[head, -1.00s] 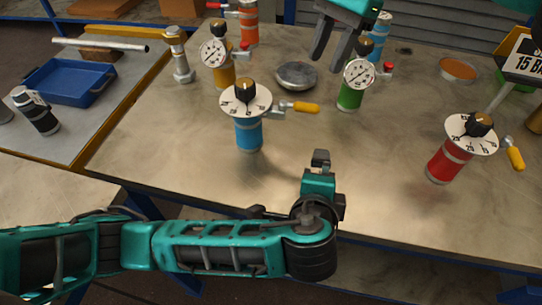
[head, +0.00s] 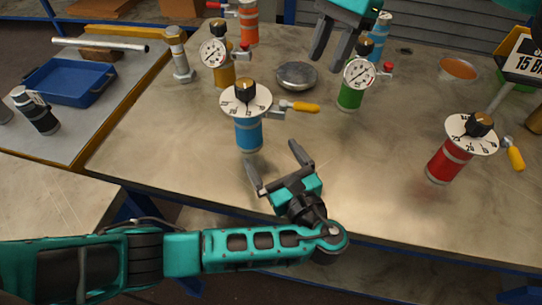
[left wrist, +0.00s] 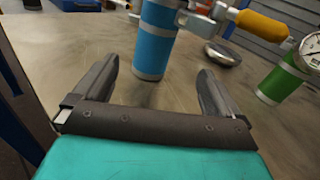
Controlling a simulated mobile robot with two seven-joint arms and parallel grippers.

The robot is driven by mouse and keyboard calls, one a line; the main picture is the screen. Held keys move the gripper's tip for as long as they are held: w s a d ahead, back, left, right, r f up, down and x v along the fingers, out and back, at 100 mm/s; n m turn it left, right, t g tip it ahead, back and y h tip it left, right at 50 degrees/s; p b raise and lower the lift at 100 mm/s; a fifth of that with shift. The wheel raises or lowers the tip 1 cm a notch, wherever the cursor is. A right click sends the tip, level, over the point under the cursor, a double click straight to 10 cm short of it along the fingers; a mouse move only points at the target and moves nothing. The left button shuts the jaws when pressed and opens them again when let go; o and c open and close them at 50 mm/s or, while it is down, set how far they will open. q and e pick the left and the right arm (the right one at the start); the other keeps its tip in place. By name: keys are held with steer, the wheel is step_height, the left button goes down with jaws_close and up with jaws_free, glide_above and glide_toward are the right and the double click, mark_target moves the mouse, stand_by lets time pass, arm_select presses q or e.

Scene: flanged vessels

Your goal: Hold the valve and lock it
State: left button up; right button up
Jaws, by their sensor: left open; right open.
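A blue valve vessel (head: 249,135) stands upright near the middle of the table. It has a white dial with a black knob (head: 245,91) on top and a yellow lever handle (head: 305,107) pointing right. My left gripper (head: 273,168) is open and empty, just in front of the blue vessel and apart from it. In the left wrist view the blue body (left wrist: 155,45) stands beyond and between the open fingers (left wrist: 150,85). A red valve vessel (head: 449,160) with a similar dial and yellow handle stands at the right. My right gripper (head: 340,45) is open and empty at the top.
A yellow gauge vessel (head: 224,74) and a green gauge vessel (head: 350,96) stand behind the blue one. A round metal lid (head: 297,75) lies between them. A blue tray (head: 70,82) is at the left. The table front is clear.

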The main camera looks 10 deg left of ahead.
mark_target(255, 124)
arm_select(q)
steer(key=shift+w+a+y, duration=0.3)
steer(key=shift+a, duration=0.2)
steer(key=x, duration=1.2)
steer(key=shift+w+a, duration=0.2)
steer(key=shift+f, duration=0.1)
steer(key=c, duration=1.7)
steer(key=shift+o, duration=0.2)
